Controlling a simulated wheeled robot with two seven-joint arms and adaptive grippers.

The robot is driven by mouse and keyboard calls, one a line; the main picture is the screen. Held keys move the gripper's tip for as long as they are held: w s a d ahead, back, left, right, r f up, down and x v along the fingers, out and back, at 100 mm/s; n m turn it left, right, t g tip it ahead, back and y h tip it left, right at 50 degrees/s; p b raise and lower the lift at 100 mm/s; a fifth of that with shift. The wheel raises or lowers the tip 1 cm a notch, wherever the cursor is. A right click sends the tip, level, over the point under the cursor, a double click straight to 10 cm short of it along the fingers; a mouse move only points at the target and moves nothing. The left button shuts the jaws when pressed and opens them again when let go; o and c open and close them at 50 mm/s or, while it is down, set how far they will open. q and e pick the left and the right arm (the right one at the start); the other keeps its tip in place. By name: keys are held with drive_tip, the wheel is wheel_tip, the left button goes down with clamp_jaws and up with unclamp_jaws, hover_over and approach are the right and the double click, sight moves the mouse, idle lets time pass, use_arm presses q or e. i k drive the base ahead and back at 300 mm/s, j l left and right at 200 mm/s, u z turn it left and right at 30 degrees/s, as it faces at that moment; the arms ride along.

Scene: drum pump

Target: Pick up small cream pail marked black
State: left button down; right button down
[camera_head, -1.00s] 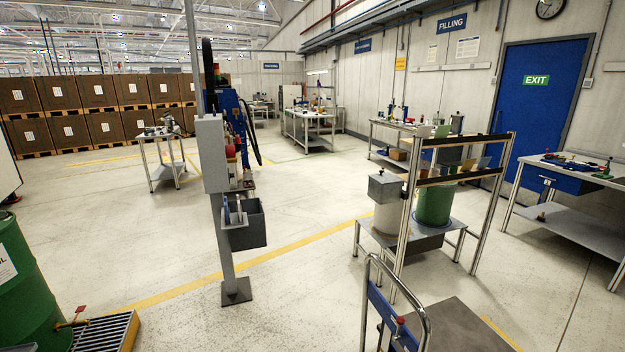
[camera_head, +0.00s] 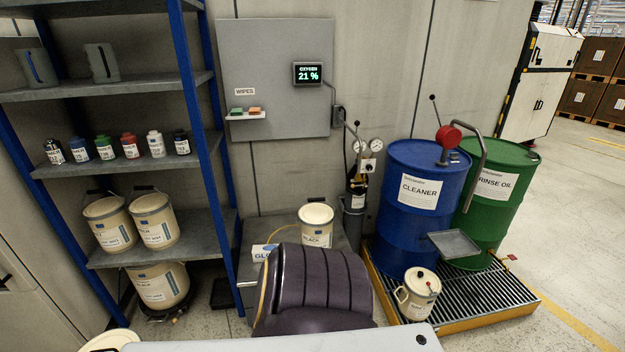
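A small cream pail (camera_head: 316,225) with a pale lid stands upright on a grey surface in the middle of the camera_head view, against the wall. Its label seems to read BLACK. The dark ribbed shape in front sits just below it. Neither of my grippers is in view, so I cannot see what they hold.
A blue-framed shelf (camera_head: 129,162) at left holds larger cream pails (camera_head: 155,220) and small bottles. A dark ribbed object (camera_head: 320,275) stands in front of the pail. To its right are a blue drum (camera_head: 405,235), a green drum (camera_head: 505,185) and another cream container (camera_head: 418,294).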

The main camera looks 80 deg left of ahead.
sight(315, 219)
drive_tip(key=u, duration=2.8)
